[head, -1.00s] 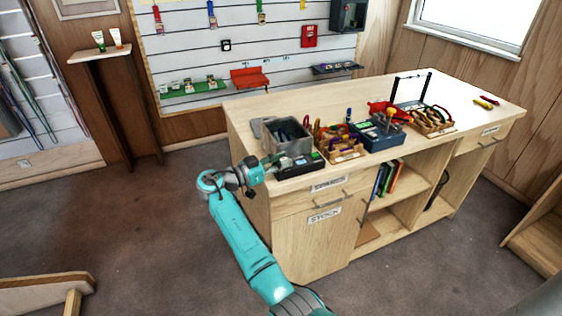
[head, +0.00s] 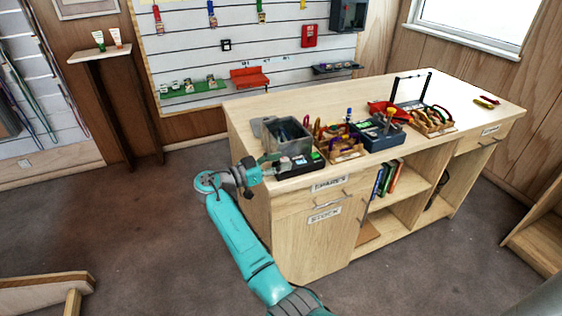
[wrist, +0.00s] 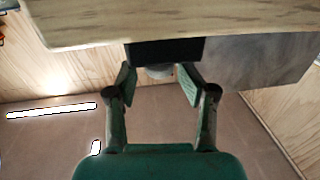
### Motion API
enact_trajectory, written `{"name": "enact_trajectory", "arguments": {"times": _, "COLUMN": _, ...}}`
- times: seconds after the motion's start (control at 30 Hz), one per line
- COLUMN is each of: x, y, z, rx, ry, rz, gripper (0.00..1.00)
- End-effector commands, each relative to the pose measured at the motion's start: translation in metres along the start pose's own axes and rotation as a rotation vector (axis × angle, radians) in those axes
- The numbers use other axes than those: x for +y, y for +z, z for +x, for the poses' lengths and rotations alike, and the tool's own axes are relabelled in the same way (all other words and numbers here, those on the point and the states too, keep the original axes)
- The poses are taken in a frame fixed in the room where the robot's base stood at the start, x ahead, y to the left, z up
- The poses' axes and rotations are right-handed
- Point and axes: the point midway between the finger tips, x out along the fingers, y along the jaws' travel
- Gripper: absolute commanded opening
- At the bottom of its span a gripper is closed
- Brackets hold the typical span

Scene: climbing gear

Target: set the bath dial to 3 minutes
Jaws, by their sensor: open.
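The bath is a grey open-topped tank (head: 287,144) at the left front of the bench, with a black front panel. The wrist view shows its grey wall (wrist: 258,60) and the black panel (wrist: 165,50). A pale round dial (wrist: 160,71) sticks out of the panel; its marks and setting cannot be read. My gripper (wrist: 158,82) is open, with one finger on either side of the dial and a visible gap to each. In the head view my gripper (head: 272,167) is at the bath's front, partly hiding the dial.
The wooden bench top (head: 250,111) carries small crates of tools (head: 345,153) and a blue box (head: 378,135) right of the bath. The bench edge (wrist: 100,38) lies close to my gripper in the wrist view.

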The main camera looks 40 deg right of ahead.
Motion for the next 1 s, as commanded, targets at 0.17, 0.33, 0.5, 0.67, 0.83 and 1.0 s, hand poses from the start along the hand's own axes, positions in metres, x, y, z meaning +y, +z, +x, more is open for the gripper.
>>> {"name": "enact_trajectory", "arguments": {"times": 0.17, "x": -0.001, "y": 0.0, "z": -0.025, "rx": 0.0, "ry": -0.003, "rz": 0.0, "gripper": 0.53}}
{"name": "enact_trajectory", "arguments": {"times": 0.33, "x": 0.0, "y": 0.001, "z": -0.049, "rx": -0.001, "ry": -0.002, "rz": -0.001, "gripper": 0.53}}
{"name": "enact_trajectory", "arguments": {"times": 0.5, "x": 0.0, "y": 0.001, "z": -0.066, "rx": -0.001, "ry": 0.0, "rz": -0.002, "gripper": 0.53}}
{"name": "enact_trajectory", "arguments": {"times": 0.67, "x": 0.001, "y": 0.001, "z": -0.071, "rx": 0.0, "ry": 0.001, "rz": -0.001, "gripper": 0.53}}
{"name": "enact_trajectory", "arguments": {"times": 0.83, "x": 0.001, "y": 0.001, "z": -0.072, "rx": 0.0, "ry": 0.001, "rz": -0.001, "gripper": 0.53}}
{"name": "enact_trajectory", "arguments": {"times": 1.0, "x": 0.001, "y": 0.001, "z": -0.072, "rx": 0.0, "ry": 0.001, "rz": -0.001, "gripper": 0.53}}
